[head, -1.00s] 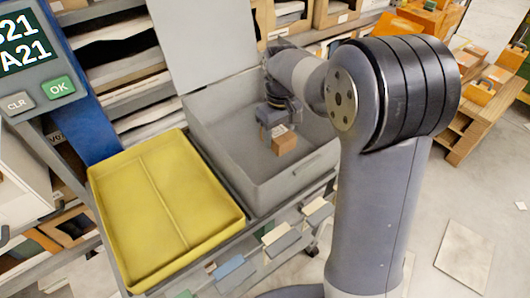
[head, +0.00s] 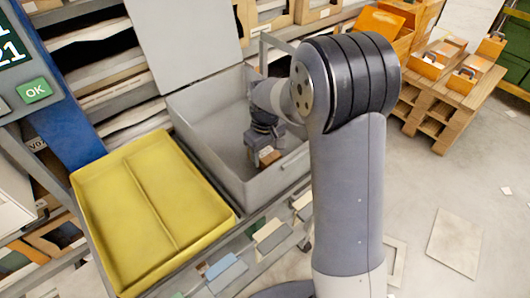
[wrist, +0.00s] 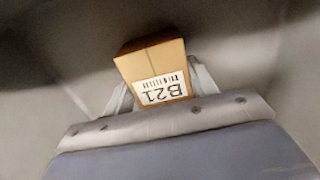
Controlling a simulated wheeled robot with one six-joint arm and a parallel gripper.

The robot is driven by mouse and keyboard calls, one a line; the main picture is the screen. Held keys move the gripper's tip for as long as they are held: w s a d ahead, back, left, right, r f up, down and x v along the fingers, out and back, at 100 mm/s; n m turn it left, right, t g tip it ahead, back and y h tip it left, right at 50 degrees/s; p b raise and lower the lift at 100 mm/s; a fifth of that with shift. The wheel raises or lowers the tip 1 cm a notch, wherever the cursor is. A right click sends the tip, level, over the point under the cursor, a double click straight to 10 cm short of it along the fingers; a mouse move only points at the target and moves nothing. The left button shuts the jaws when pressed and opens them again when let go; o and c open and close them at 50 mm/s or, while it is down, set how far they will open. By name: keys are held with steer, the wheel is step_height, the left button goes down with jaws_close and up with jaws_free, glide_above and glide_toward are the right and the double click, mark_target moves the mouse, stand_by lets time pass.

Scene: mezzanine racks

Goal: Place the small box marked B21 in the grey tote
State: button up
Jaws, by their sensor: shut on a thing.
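The small box (head: 268,156) is brown with a white label. In the wrist view the box (wrist: 152,62) shows its label, upside down, reading B21. My gripper (head: 264,146) is shut on the box, with a finger on each side of it in the wrist view (wrist: 160,85). The grey tote (head: 276,181) stands open with its lid raised behind it. My gripper and the box are inside the tote's opening, low between its walls. I cannot tell whether the box touches the tote floor.
A yellow tray (head: 150,215) with a divider, empty, lies left of the tote. A display panel with an OK button (head: 34,92) is at the far left. Racks stand behind. A wooden pallet stand (head: 445,98) with orange bins is at the right, with open floor before it.

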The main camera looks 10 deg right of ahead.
mark_target(265, 152)
steer(key=o, duration=1)
steer(key=shift+f, duration=0.1)
step_height(265, 152, up, 12)
steer(key=shift+r+p, duration=0.15)
steer(key=shift+p, duration=0.65)
